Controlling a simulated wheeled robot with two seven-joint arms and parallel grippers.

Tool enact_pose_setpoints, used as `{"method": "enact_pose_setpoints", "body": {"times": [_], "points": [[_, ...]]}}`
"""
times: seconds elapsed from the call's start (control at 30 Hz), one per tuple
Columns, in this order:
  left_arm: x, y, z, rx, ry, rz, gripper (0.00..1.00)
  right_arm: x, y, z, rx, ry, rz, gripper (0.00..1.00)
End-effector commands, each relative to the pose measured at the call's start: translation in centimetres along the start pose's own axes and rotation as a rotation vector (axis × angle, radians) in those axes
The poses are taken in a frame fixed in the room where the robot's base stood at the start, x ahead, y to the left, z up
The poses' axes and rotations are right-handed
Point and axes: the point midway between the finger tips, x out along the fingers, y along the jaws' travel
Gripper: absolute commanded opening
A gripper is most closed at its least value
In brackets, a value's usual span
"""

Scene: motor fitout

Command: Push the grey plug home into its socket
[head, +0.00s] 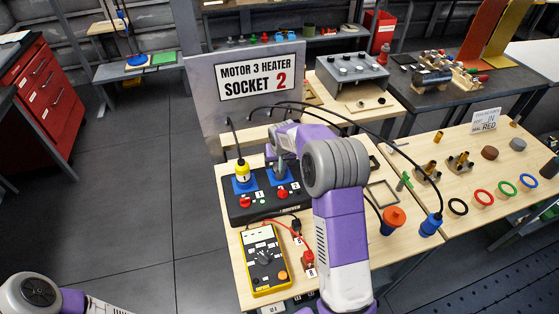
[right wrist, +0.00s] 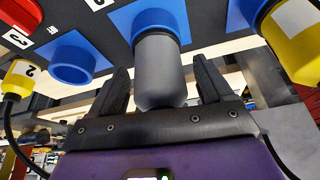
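The grey plug (right wrist: 160,75) stands in the mouth of a blue socket (right wrist: 153,20), with a dark ring showing between them. I cannot tell how deep it sits. My right gripper (right wrist: 162,68) is open, with one finger on each side of the plug and a gap to both. In the head view my right gripper (head: 281,165) is over the middle blue socket plate (head: 271,180) of the black socket box (head: 262,208), and my arm hides part of the box. Only a piece of my left arm shows at the lower left; its gripper is out of view.
A yellow plug (head: 242,173) with a cable stands in the left socket. An empty blue socket (right wrist: 72,58) shows in the wrist view. A yellow multimeter (head: 263,260) lies in front of the box; a sign (head: 250,83) stands behind. A black cable arches over my arm.

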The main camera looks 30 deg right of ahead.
Motion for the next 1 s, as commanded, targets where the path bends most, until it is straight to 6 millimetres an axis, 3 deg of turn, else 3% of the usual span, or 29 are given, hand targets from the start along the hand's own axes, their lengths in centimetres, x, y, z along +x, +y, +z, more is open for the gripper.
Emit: {"method": "enact_pose_setpoints", "body": {"times": [0.33, 0.73, 1.0], "points": [[0.0, 0.0, 0.0, 0.000, 0.000, 0.000, 0.43, -0.3, 0.0, 0.0, 0.000, 0.000, 0.000, 0.84], [-0.3, 0.1, 0.0, 0.000, 0.000, 0.000, 0.43, -6.3, -0.1, -0.1, -0.001, 0.002, -0.002, 0.84], [-0.4, 0.1, 0.0, 0.000, 0.000, 0.000, 0.43, -7.6, 0.0, 0.0, 0.000, 0.000, 0.000, 0.84]]}}
